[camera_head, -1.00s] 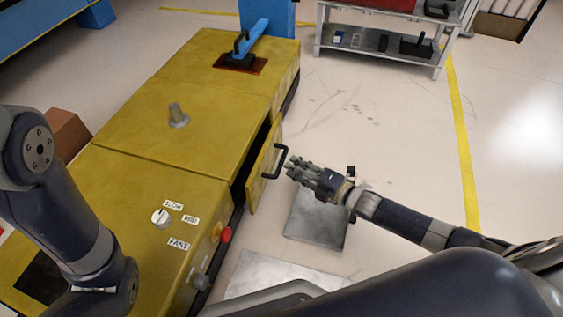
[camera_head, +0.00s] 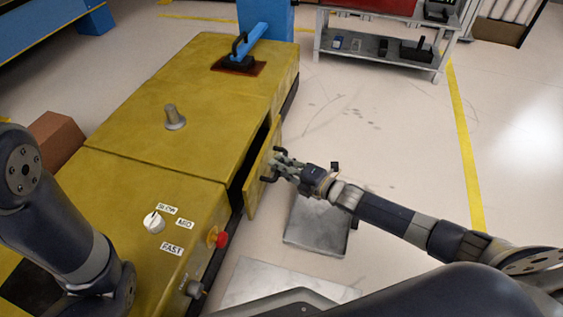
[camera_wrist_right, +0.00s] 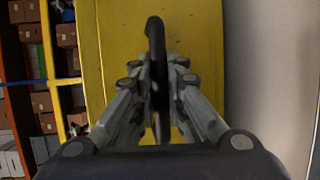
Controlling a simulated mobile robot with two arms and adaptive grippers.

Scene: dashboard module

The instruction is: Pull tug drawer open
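The tug is a long yellow vehicle (camera_head: 150,130). Its drawer front (camera_head: 262,170) stands a little out from the right side, with a dark gap behind it. A black handle (camera_head: 266,178) is on the drawer front. My right gripper (camera_head: 279,166) is at the handle and covers part of it. In the right wrist view the black handle (camera_wrist_right: 155,45) runs upright between the fingers of the gripper (camera_wrist_right: 160,72). The fingers are close on both sides, but I cannot tell whether they grip it. My left arm is at the left; its gripper is not in view.
A speed knob (camera_head: 154,222) and a red button (camera_head: 222,240) sit on the tug near the drawer. Grey metal plates (camera_head: 318,222) lie on the floor below my right arm. A metal shelf cart (camera_head: 380,45) stands at the back. The floor to the right is mostly clear.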

